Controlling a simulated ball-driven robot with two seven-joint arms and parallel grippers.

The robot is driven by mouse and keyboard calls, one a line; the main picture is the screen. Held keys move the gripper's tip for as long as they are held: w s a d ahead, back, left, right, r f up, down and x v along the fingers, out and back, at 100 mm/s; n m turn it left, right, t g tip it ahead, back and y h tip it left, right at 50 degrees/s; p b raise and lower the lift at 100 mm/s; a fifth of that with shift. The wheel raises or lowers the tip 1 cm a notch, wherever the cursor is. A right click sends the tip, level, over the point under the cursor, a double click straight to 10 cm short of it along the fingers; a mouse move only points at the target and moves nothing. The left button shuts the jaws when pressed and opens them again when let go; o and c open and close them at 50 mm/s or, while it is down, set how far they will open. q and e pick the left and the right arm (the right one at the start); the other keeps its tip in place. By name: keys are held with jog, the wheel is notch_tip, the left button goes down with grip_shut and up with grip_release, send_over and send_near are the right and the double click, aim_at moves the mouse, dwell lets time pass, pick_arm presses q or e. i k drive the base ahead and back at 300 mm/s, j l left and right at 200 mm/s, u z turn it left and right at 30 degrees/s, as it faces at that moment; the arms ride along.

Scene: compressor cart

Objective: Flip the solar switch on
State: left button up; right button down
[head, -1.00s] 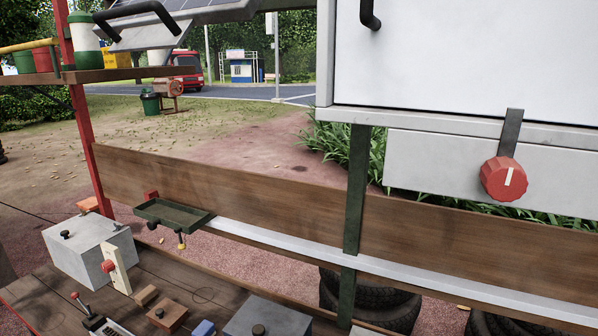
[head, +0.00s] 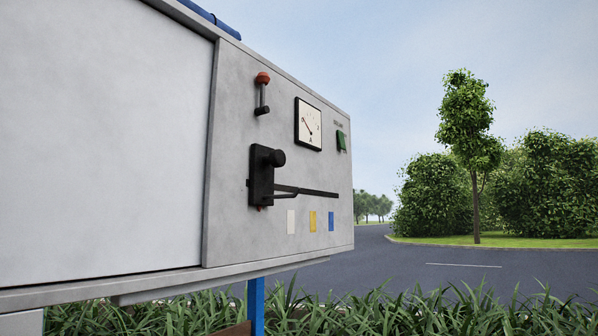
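A small green rocker switch (head: 341,141) sits at the upper right of the grey control panel (head: 230,130) in the head view. A tiny dark label above it is too small to read surely. The panel is seen at a slant, so I cannot tell whether the switch is on or off. Neither of my grippers is in view.
The panel also has a square dial gauge (head: 308,124), a red-tipped lever (head: 262,93), a black lever block (head: 263,176) and white, yellow and blue labels. A large white panel (head: 100,140) fills the left. Grass grows below; a road lies behind.

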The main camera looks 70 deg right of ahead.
aim_at(340, 135)
jog(key=l+z, duration=0.1)
jog(key=z, duration=0.3)
jog(key=l+z, duration=0.1)
jog(key=z, duration=0.35)
jog(key=l+z, duration=0.15)
jog(key=z, duration=0.25)
jog(key=l+z, duration=0.1)
jog(key=z, duration=0.35)
jog(key=l+z, duration=0.1)
jog(key=z, duration=0.3)
